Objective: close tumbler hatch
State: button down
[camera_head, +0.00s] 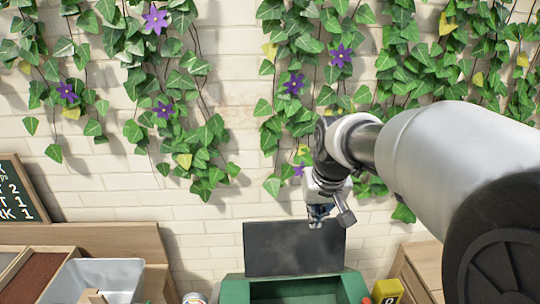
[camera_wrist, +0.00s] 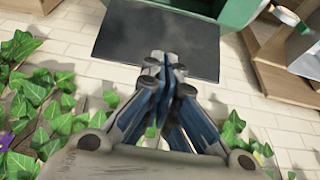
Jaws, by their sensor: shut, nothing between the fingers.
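The tumbler (camera_head: 234,289) is a green box at the bottom edge of the head view, its lower part cut off. Its hatch (camera_head: 285,250) is a dark flat panel standing up at the back of the opening, so it is open. In the wrist view the hatch (camera_wrist: 130,38) lies beyond my fingertips, with the green tumbler (camera_wrist: 232,14) above it. My gripper (camera_head: 318,217) is at the hatch's top edge, right of its middle. My gripper's fingers (camera_wrist: 167,62) are shut and empty, overlapping that edge in the picture. I cannot tell whether they touch it.
A grey bin (camera_head: 105,275) and wooden planter boxes stand at left, with a chalkboard (camera_head: 20,190) behind. A yellow box (camera_head: 388,290) and a wooden shelf (camera_head: 420,265) are at right. A white brick wall (camera_head: 240,110) with hanging ivy is close behind.

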jog(key=w+f+p, duration=0.2)
jog(key=w+p, duration=0.2)
jog(key=w, duration=0.5)
jog(key=w+f+p, duration=0.3)
jog(key=w+p, duration=0.2)
jog(key=w, duration=0.3)
jog(key=shift+w+d+f, duration=0.1)
jog(key=shift+w+f, duration=0.05)
jog(key=shift+f, duration=2.05)
jog(key=shift+w+d+f, duration=0.1)
jog(key=shift+w+f, duration=0.05)
jog(key=shift+f, duration=2)
jog(key=shift+s+b, duration=0.1)
jog(key=shift+b, duration=0.3)
